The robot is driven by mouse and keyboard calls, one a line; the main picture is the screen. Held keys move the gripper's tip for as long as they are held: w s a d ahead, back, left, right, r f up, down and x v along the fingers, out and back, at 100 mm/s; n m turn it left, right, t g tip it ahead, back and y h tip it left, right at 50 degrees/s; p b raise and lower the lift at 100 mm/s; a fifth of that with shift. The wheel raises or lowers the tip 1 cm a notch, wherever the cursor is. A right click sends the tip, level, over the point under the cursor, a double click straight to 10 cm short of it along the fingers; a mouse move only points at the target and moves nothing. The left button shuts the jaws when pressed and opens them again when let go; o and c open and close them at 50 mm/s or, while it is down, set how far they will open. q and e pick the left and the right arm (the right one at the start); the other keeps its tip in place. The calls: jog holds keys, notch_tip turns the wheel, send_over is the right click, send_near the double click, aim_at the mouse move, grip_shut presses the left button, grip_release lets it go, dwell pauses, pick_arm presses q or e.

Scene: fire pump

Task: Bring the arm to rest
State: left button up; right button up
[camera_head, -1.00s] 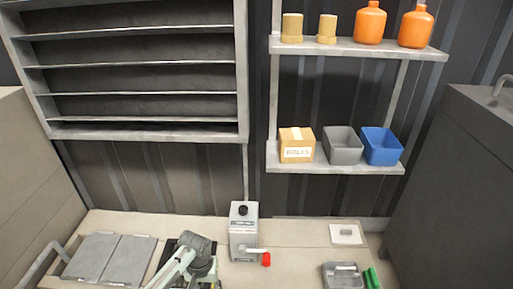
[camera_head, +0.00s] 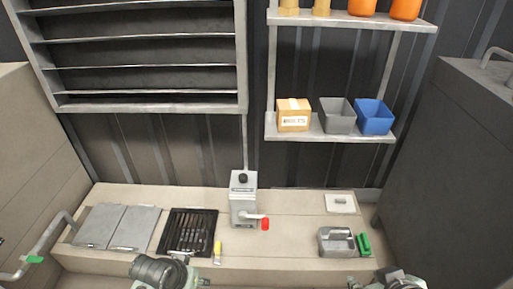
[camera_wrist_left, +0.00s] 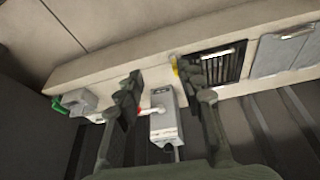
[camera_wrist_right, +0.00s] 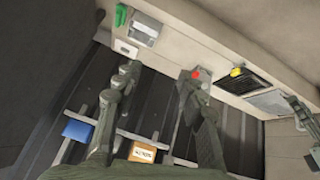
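My left gripper (camera_wrist_left: 158,76) is open in the left wrist view, its two dark fingers spread with nothing held between them. My right gripper (camera_wrist_right: 159,75) is also open and empty in the right wrist view. In the head view, part of my left arm (camera_head: 162,271) shows at the bottom edge, left of centre. Part of my right arm (camera_head: 397,281) shows at the bottom right edge. The grey pump unit (camera_head: 242,203) with a black knob and red-tipped handle stands upright on the bench, apart from both arms.
The beige bench (camera_head: 290,240) holds a black tool tray (camera_head: 174,248), grey lidded panels (camera_head: 95,224), a grey caddy (camera_head: 337,242) and a green item (camera_head: 364,245). Shelves above carry a cardboard box (camera_head: 293,122), a grey bin (camera_head: 337,122) and a blue bin (camera_head: 374,122).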

pick_arm(q)
jog(key=s+a+r+t+y, duration=0.1)
jog(key=s+a+r+t, duration=0.15)
jog(key=r, duration=0.35)
jog(key=s+a+r+t, duration=0.1)
jog(key=s+a+r, duration=0.25)
jog(key=r, duration=0.25)
jog(key=s+a+f+g+p, duration=0.2)
jog(key=f, duration=0.3)
jog(key=s+a+f+g+y+p, duration=0.1)
jog(key=s+a+f+g+p, duration=0.1)
jog(key=f, duration=0.4)
jog(key=shift+a+f+p, duration=0.15)
jog(key=shift+a+p, duration=0.5)
jog(key=shift+p, duration=0.2)
pick_arm(e)
jog(key=s+d+f+g, duration=0.2)
jog(key=f, duration=0.4)
jog(key=s+d+f+g, duration=0.2)
jog(key=f, duration=0.3)
jog(key=shift+d+f+m+h, duration=0.15)
jog(key=shift+f+m+h, duration=0.15)
jog(key=shift+f+h, duration=0.1)
pick_arm(q)
jog(key=shift+g, duration=0.25)
jog(key=shift+c, duration=0.5)
